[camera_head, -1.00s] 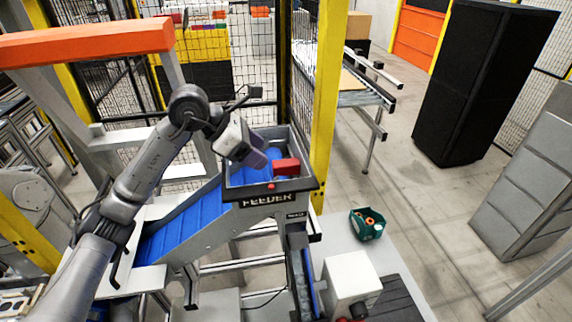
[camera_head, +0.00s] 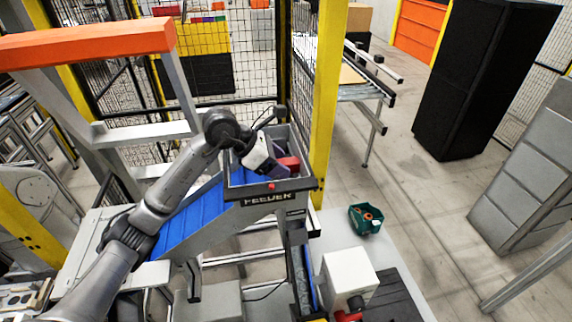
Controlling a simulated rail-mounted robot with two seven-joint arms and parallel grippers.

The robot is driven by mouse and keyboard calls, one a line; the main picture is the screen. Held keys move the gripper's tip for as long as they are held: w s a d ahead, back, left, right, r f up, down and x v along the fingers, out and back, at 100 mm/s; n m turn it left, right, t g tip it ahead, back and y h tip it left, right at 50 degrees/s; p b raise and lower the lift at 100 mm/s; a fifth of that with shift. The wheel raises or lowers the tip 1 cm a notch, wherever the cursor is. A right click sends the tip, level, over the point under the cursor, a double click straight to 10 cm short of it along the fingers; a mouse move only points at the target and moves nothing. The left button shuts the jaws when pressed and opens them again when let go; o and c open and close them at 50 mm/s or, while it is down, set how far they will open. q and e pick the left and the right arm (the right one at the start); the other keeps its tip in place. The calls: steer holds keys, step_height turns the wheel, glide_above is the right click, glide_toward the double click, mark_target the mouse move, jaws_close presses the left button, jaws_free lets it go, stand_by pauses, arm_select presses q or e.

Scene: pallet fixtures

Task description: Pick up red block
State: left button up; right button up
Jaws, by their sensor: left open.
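The red block (camera_head: 290,163) lies in the grey feeder bin (camera_head: 270,194), near its right side. My left gripper (camera_head: 280,172) reaches down into the bin from the left, just left of the block. It is open, and its fingertips are small and partly hidden by the gripper body and the bin wall. I cannot tell whether a finger touches the block. My right gripper is not in view.
A blue conveyor (camera_head: 190,222) slopes up to the bin. A yellow post (camera_head: 326,100) and a mesh fence stand close behind and right of the bin. A green container (camera_head: 366,219) and a white box (camera_head: 350,278) stand on the table to the right.

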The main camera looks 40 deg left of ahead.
arm_select(q)
steer(key=shift+c, duration=0.4)
steer(key=c, duration=0.9)
steer(key=shift+r, duration=0.1)
steer(key=shift+s+a+r+b, duration=0.2)
steer(key=shift+r+b, duration=0.1)
steer(key=shift+b, duration=0.25)
step_height(320, 180, up, 6)
steer(key=shift+r+b, duration=0.15)
steer(key=shift+b, duration=0.35)
steer(key=shift+s+a+b, duration=1.45)
steer(key=shift+s+a, duration=0.6)
steer(key=shift+s, duration=0.45)
steer(key=shift+s+a+b, duration=1.5)
steer(key=shift+s+a, duration=0.55)
steer(key=shift+s, duration=0.5)
steer(key=shift+s+a+b, duration=1.45)
steer(key=shift+s+a, duration=0.6)
steer(key=shift+s, duration=0.45)
